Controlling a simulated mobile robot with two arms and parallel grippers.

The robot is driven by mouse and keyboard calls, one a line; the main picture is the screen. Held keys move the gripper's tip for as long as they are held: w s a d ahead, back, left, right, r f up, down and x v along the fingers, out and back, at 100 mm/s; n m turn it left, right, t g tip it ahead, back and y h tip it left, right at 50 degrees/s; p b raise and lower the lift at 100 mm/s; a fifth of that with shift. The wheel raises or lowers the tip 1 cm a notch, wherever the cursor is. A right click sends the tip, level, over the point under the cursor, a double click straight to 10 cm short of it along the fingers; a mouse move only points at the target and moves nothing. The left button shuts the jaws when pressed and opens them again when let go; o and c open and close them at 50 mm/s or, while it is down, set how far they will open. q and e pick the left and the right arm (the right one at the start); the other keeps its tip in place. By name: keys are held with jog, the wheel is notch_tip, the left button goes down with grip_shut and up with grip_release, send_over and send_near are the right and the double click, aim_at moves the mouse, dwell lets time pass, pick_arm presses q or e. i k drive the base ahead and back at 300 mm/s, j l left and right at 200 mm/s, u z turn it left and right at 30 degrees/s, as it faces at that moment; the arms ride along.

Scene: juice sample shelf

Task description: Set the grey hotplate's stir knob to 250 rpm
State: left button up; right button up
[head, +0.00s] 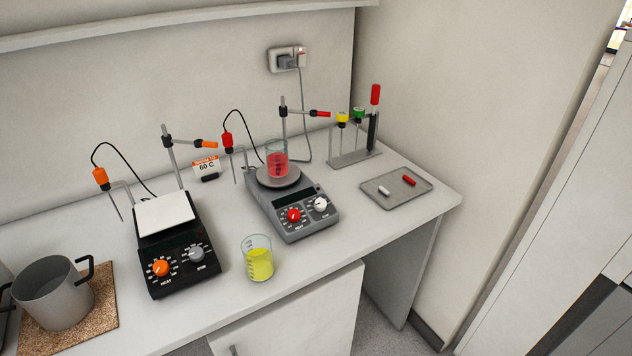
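The grey hotplate (292,219) stands in the middle of the bench. Its front panel has a red knob (294,215) on the left and a white knob (320,203) on the right. The label under the red knob seems to read HEAT; the lettering at the white knob is too small to read, as is its setting. A beaker of red liquid (277,164) stands on its round plate (278,180). The display above the knobs looks dark. Neither of my grippers is in the head view.
A black hotplate (178,268) with orange and grey knobs stands left. A beaker of yellow liquid (258,261) stands in front between the hotplates. A pot (58,295) sits on a cork mat at far left. A tray (375,190) with stir bars and a rack (352,158) stand right.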

aim_at(320, 204)
jog(key=i+l+u, duration=0.2)
jog(key=i+l, duration=0.2)
jog(key=i, duration=0.15)
jog(key=i+l+u, duration=0.2)
jog(key=i+l, duration=0.25)
jog(key=i, duration=0.1)
